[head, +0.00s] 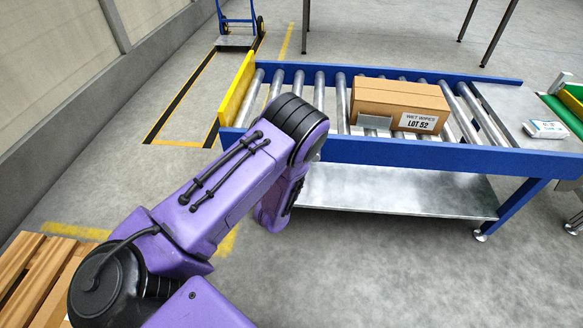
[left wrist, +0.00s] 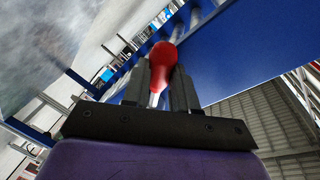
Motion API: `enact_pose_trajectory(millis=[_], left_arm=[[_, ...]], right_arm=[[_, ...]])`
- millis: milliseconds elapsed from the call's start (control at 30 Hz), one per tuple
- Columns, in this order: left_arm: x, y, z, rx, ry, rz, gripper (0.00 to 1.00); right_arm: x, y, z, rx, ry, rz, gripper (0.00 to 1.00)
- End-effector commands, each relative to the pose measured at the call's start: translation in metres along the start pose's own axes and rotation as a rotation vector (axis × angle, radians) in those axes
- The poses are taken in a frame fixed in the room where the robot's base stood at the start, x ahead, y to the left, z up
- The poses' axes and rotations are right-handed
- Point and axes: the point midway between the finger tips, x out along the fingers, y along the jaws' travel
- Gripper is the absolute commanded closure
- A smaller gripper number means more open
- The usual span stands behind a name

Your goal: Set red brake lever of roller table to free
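The red brake lever (left wrist: 163,62) shows in the left wrist view as a red knob on a pale shaft. My left gripper (left wrist: 162,82) has its two dark fingers on either side of the knob, which fills the gap between them; it looks shut on it. In the head view my purple left arm hides the gripper and the lever. The blue-framed roller table (head: 400,153) stands ahead, its side reaching behind my arm. The lever's free and locked marks are not visible. My right gripper is in neither view.
A cardboard carton (head: 382,97) labelled LOT 52 lies on the rollers. A yellow end plate (head: 236,88) closes the table's left end. A small white pack (head: 545,129) lies on the metal plate at right. A wooden pallet (head: 35,270) is at lower left.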

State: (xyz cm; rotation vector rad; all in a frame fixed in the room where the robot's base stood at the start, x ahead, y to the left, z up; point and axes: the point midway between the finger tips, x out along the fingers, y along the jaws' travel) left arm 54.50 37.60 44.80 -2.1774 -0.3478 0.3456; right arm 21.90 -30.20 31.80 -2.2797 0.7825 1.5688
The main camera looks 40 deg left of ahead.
Motion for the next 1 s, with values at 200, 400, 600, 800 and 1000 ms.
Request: enact_pose_trajectory(millis=[200,400,600,800,1000], left_arm=[[0.0,0.0,0.0,0.0,0.0,0.001,0.49],[-0.005,0.0,-0.001,0.0,0.0,0.002,0.49],[-0.048,-0.001,-0.002,0.003,0.0,0.006,0.49],[-0.09,0.0,-0.001,0.002,0.0,0.005,0.49],[-0.106,0.0,0.0,0.0,-0.001,0.001,0.49]], right_arm=[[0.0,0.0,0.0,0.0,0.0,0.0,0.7],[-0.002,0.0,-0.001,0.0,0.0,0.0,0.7],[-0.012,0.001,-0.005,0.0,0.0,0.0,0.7],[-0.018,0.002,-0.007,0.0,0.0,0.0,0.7],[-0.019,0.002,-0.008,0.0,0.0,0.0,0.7]])
